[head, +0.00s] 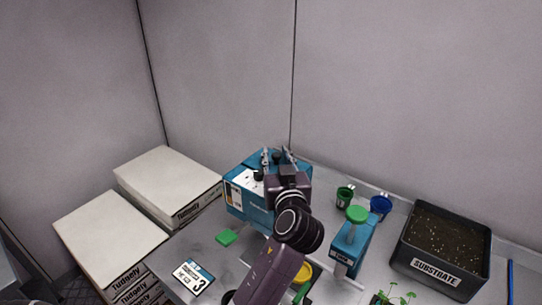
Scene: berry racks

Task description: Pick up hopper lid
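A blue box-shaped machine (237,196) with a white front panel stands at the back of the grey table. My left gripper (277,154) reaches over its top, its two fingers apart. A small dark knob-like part (276,159) shows between the fingers, perhaps the knob of the hopper lid; I cannot tell whether the fingers touch it. The gripper body and arm hide the machine's right side and most of its top, so the lid's outline is not clear. My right gripper is out of view.
A smaller blue device (346,255) with a green round top stands right of my arm. Green (345,196) and blue (381,205) cups are behind it. A black substrate bin (399,262) is at right, stacked white boxes (165,178) at left. Walls close off the back.

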